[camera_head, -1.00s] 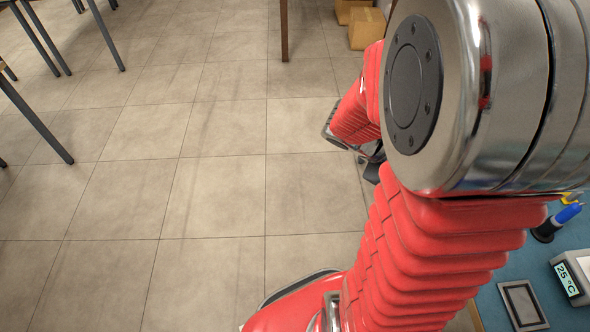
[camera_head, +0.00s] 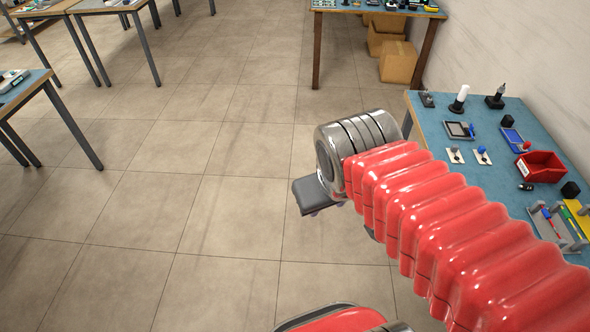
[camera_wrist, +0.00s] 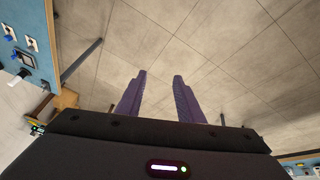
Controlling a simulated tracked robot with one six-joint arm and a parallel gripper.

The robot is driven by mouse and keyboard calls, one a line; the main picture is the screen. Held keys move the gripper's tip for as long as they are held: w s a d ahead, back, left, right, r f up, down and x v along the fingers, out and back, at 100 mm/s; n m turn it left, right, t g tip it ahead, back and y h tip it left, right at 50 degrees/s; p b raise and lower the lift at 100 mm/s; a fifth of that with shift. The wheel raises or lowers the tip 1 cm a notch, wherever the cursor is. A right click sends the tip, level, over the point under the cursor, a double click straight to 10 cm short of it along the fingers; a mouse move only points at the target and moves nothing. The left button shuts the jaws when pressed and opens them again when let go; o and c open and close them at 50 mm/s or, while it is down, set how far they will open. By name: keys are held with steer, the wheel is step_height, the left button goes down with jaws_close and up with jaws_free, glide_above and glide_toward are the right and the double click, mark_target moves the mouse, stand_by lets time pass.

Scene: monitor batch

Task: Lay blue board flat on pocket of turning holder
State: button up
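My gripper (camera_wrist: 159,74) shows in the wrist view with its two purple fingers spread apart and nothing between them. It is over bare floor, away from the tables. I cannot pick out the turning holder for certain. A dark framed device (camera_head: 459,131) with a blue part lies on the same table.
The right table (camera_head: 429,116) also bears a red bin (camera_head: 541,166), a rack with coloured pieces (camera_head: 558,227) and small tools. Cardboard boxes (camera_head: 398,62) stand on the floor by the wall. Other tables stand at the back and left. The tiled floor between is clear.

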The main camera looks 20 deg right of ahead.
steer(key=shift+t+y, duration=0.5)
steer(key=shift+y, duration=0.2)
steer(key=a+r, duration=0.1)
steer(key=a, duration=0.1)
steer(key=a+r, duration=0.1)
steer(key=shift+a, duration=0.4)
steer(key=shift+o, duration=0.6)
steer(key=shift+s, duration=0.1)
steer(key=shift+c, duration=1)
steer(key=shift+d, duration=0.15)
